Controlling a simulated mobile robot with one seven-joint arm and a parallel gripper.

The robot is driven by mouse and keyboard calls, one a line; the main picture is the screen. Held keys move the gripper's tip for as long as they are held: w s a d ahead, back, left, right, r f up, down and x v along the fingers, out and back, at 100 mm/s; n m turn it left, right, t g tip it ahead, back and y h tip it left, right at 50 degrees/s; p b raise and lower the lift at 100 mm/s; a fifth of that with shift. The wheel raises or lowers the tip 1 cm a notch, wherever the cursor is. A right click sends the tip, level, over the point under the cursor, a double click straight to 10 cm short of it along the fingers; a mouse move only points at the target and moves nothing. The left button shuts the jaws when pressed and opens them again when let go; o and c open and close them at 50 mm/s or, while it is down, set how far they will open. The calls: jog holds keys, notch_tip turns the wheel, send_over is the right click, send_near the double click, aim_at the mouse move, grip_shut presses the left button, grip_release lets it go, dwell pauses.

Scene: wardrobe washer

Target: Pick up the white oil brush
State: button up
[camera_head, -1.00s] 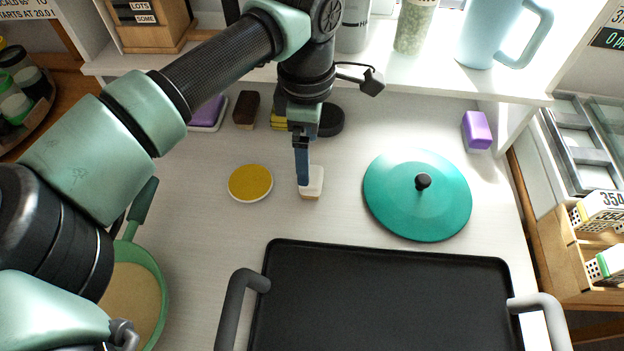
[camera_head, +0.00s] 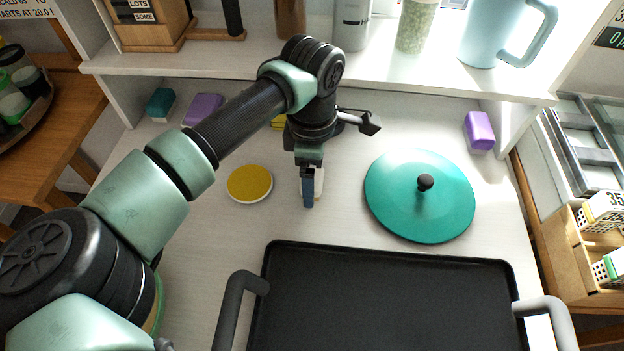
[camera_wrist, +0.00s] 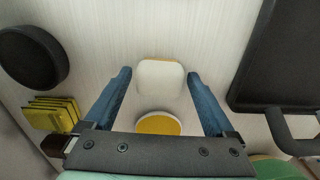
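The white oil brush (camera_head: 320,183) is a small white block with a tan edge on the pale counter, right of the yellow round dish. In the head view my gripper's blue finger covers much of it. In the wrist view the brush (camera_wrist: 160,76) lies between the tips of my two spread blue fingers, with bare gaps on both sides. My gripper (camera_wrist: 160,90) is open and empty; in the head view my gripper (camera_head: 309,195) points down at the brush. Its height above the counter is hard to tell.
A yellow round dish (camera_head: 250,184) lies left of the brush and a teal lid (camera_head: 420,200) right. A black griddle (camera_head: 385,300) fills the front. A yellow sponge stack (camera_wrist: 52,114) and black round object (camera_wrist: 30,57) lie nearby. A shelf (camera_head: 400,75) runs behind.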

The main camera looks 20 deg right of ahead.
jog(key=c, duration=1.1)
notch_tip(320, 180, up, 10)
jog(key=shift+p, duration=0.7)
jog(key=shift+c, duration=0.2)
jog(key=o, duration=0.9)
jog(key=shift+c, duration=0.2)
jog(key=c, duration=0.7)
